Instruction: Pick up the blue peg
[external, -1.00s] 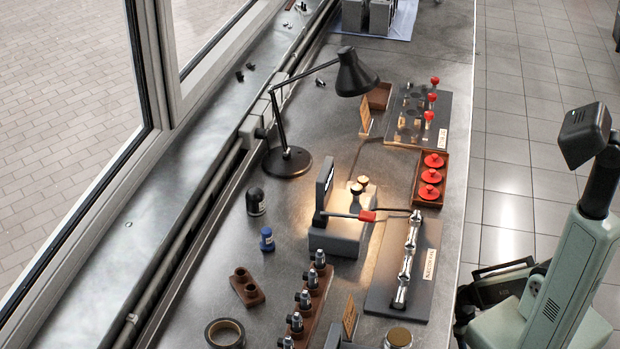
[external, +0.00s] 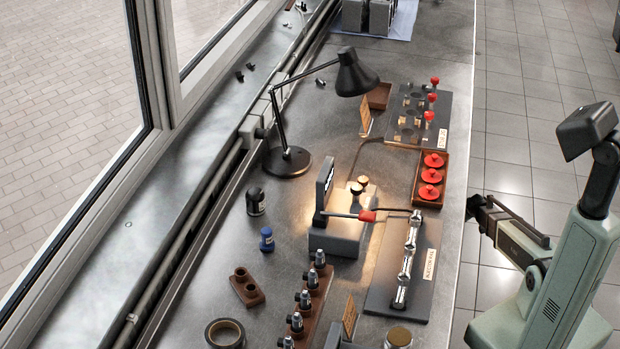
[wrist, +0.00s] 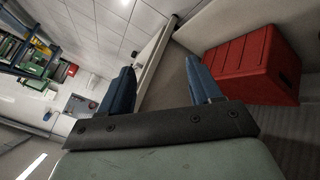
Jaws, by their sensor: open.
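The blue peg (external: 267,240) stands upright on the grey bench, left of the middle in the external view. It is short, with a narrower top and a pale label. My gripper shows at the bench's right edge in the external view (external: 476,212), well to the right of the peg and apart from it. In the wrist view my gripper (wrist: 160,88) has its two blue fingers spread, with nothing between them. The peg does not show in the wrist view.
A black capped bottle (external: 255,202) stands just behind the peg. A brown two-hole holder (external: 247,287) lies in front of it. A grey block stand (external: 338,236), a lamp (external: 288,162), a crankshaft board (external: 425,265) and a plug rack (external: 318,300) surround the area.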

